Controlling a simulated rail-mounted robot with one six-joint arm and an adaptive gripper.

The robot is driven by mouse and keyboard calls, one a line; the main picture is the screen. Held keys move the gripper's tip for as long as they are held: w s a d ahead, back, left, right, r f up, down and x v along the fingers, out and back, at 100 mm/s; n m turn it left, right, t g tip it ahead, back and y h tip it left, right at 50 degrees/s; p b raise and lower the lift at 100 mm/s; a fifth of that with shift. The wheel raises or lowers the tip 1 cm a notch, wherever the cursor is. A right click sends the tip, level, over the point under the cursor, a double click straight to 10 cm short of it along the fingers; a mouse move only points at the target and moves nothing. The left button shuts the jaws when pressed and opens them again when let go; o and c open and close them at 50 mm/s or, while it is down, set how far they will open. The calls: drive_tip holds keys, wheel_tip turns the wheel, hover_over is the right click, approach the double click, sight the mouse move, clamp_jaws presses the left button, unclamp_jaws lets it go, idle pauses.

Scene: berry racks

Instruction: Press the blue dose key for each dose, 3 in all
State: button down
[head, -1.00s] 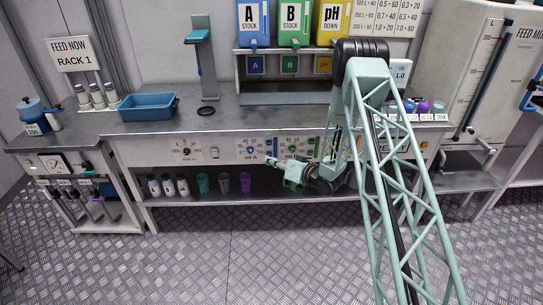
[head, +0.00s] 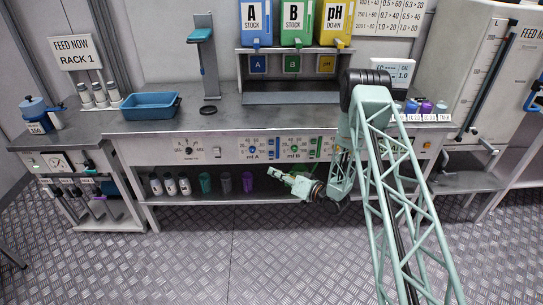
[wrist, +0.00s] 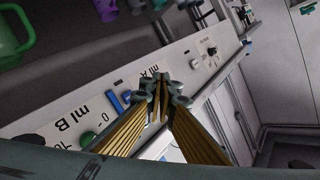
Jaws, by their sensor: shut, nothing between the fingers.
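The blue dose key (head: 277,148) is an upright blue bar on the white front panel, right of the dial marked ml A. In the wrist view a blue bar that looks like this key (wrist: 115,103) lies left of my gripper's fingertips, between the ml A and ml B lettering. My gripper (head: 272,171) is in front of the panel, a little below the key in the head view. In the wrist view its fingers (wrist: 158,88) are closed together and empty, over the ml A part. I cannot tell whether the tips touch the panel.
A green key (head: 318,147) stands right of the ml B dial (head: 294,150). A black selector dial (head: 188,150) is at the panel's left. Several bottles and cups, including a purple cup (head: 247,182), stand on the shelf below. A blue tray (head: 150,106) sits on the counter.

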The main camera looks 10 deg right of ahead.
drive_tip(key=shift+w, duration=0.2)
drive_tip(key=shift+w+d+b, duration=0.25)
drive_tip(key=shift+w+b, duration=0.1)
drive_tip(key=shift+w, duration=1.05)
drive_tip(key=shift+w+d+b, duration=0.25)
drive_tip(key=shift+w+b, duration=0.05)
drive_tip(key=shift+w, duration=1.05)
drive_tip(key=shift+w+d+b, duration=0.25)
drive_tip(key=shift+w+b, duration=0.1)
drive_tip(key=shift+w, duration=1.05)
drive_tip(key=shift+w+d+b, duration=0.15)
drive_tip(key=shift+w+b, duration=0.35)
drive_tip(key=shift+w, duration=0.35)
drive_tip(key=shift+s, duration=0.85)
drive_tip(key=shift+s, duration=0.1)
idle(0.4)
drive_tip(key=shift+s+a+p, duration=0.15)
drive_tip(key=shift+s+a, duration=0.05)
drive_tip(key=shift+s, duration=0.6)
drive_tip(key=shift+s+a+p, duration=0.15)
drive_tip(key=shift+s, duration=0.6)
drive_tip(key=shift+s+a+p, duration=0.15)
drive_tip(key=shift+s+a, duration=0.05)
drive_tip(key=shift+s, duration=0.6)
